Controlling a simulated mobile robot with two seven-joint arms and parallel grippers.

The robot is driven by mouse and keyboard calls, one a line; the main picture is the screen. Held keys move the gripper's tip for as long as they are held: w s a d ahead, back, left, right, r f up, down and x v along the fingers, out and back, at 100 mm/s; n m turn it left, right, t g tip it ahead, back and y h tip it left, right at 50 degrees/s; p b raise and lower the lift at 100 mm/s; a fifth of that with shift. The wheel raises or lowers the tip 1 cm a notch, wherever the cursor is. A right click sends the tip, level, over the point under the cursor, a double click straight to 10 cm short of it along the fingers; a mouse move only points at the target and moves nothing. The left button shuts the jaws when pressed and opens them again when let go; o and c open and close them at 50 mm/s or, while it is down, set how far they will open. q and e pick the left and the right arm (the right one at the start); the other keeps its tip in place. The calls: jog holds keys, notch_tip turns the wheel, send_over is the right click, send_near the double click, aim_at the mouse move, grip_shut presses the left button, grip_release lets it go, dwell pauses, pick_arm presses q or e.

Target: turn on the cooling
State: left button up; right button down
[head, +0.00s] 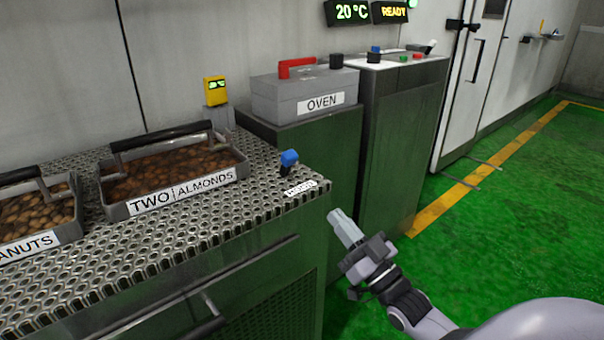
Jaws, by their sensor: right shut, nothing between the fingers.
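A blue-topped knob or switch (289,158) stands near the right corner of the perforated metal table. A small white label (300,188) lies in front of it; its text is too small to read surely. My right gripper (335,215) is shut and empty. In the picture it is below and to the right of the blue knob, just past the table's right corner, and apart from the knob. My left gripper is out of view.
Trays of almonds (128,206) and peanuts (76,232) sit on the perforated table (210,225). Behind are a yellow display (215,91), a box labelled OVEN (283,100) and a cabinet (398,140) with coloured buttons. A display reads 20 °C (349,12). Green floor lies open at right.

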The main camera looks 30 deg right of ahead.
aim_at(293, 162)
jog(key=x, duration=1.3)
jog(key=shift+w, duration=0.1)
